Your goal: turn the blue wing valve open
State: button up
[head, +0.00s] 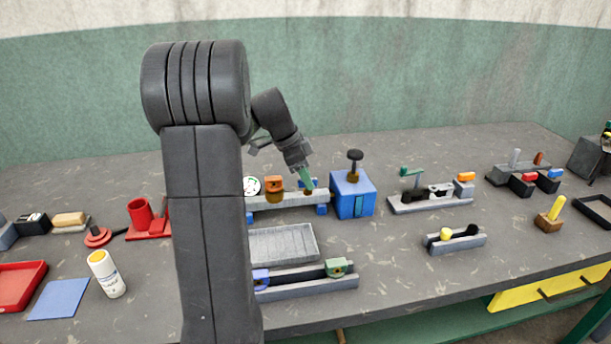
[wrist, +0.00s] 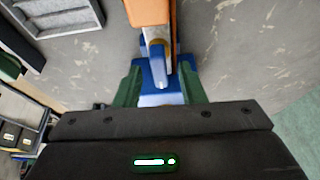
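The blue wing valve (head: 314,184) sits at the right end of a grey pipe bar (head: 290,202) in the head view, partly hidden by my gripper. In the wrist view the blue wing (wrist: 148,80) lies between the two green fingers. My gripper (head: 307,178) points down at the valve. In the wrist view my gripper's fingers (wrist: 160,88) are apart, one on each side of the blue part. Whether they touch it is unclear. An orange valve (head: 274,184) stands just left on the same bar, and its orange part (wrist: 150,10) shows at the top of the wrist view.
A round white gauge (head: 252,186) is at the bar's left. A blue box (head: 352,196) with a dark knob stands close on the right. A grey tray (head: 283,244) lies in front. Bare bench shows between the tray and the small grey fixture (head: 455,242).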

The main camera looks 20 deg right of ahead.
jog(key=v, duration=1.3)
jog(key=shift+r+p, duration=0.4)
jog(key=shift+a, duration=0.1)
jog(key=x, duration=1.4)
jog(key=shift+a+b, duration=0.1)
jog(key=shift+b, duration=0.25)
jog(key=shift+r, duration=0.1)
